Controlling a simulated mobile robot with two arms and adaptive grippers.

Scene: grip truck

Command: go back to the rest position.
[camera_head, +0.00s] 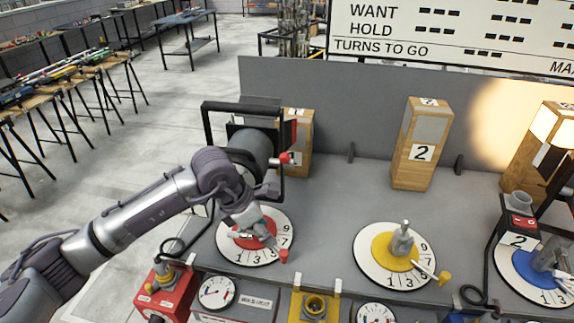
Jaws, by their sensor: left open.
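My left arm comes in from the left, and its gripper (248,218) points down over the red dial (225,248). The gripper is open, and it hides part of the dial's hub and handle. Whether its fingers touch the handle cannot be told. A red knob (284,256) shows at the dial's lower right edge. My right gripper is not in view.
A black frame with a grey cylinder (250,147) stands close behind my left wrist. Yellow (375,262) and blue dials (515,272) lie to the right. Wooden blocks (420,145) stand along the grey back panel (370,105). The bench between the dials and blocks is mostly clear.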

